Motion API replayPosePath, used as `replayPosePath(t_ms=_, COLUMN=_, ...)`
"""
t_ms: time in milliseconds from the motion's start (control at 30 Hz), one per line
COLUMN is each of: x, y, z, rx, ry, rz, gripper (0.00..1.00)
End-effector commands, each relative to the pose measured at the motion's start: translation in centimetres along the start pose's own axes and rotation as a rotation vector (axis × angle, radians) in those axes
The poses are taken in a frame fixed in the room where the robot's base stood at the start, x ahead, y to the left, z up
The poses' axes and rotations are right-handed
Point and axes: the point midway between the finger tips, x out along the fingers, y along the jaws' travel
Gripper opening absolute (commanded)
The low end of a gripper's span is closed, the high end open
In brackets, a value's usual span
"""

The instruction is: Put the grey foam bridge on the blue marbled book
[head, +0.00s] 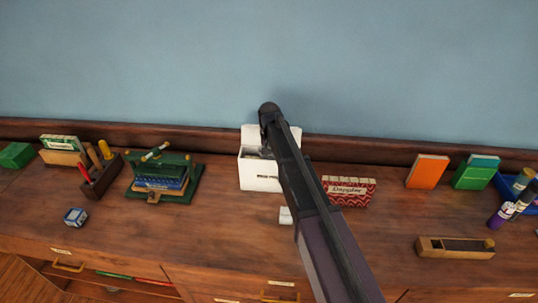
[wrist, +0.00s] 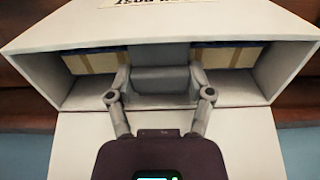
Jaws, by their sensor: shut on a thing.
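My gripper (wrist: 160,98) is shut on a plain grey piece, which I take for the grey foam bridge (wrist: 160,82), at the opening of a white box (head: 260,176). The box also fills the wrist view (wrist: 50,55). Tan blocks with blue edges (wrist: 100,62) show inside it on both sides of the grey piece; I cannot tell whether they touch it. In the head view my arm hides the gripper and the grey piece. A blue book (head: 160,184) lies in a green press at left; its marbling is too small to make out.
A red patterned box (head: 348,191) stands right of the white box, and a small white block (head: 286,215) lies in front. The front middle-left is clear.

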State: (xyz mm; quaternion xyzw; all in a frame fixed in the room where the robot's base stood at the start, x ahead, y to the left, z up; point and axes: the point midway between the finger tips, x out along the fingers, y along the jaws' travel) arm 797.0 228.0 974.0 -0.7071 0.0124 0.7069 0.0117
Motion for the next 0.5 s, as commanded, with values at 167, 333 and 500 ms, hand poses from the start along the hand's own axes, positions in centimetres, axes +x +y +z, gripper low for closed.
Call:
replayPosePath(t_ms=167, x=-0.04, y=0.02, z=0.00, rx=0.000, ry=0.000, rz=0.000, gripper=1.00)
replayPosePath(t_ms=333, x=-0.04, y=0.02, z=-0.01, rx=0.000, ry=0.000, rz=0.000, gripper=1.00)
replayPosePath(t_ms=500, x=-0.04, y=0.03, z=-0.01, rx=0.000, ry=0.000, rz=0.000, gripper=1.00)
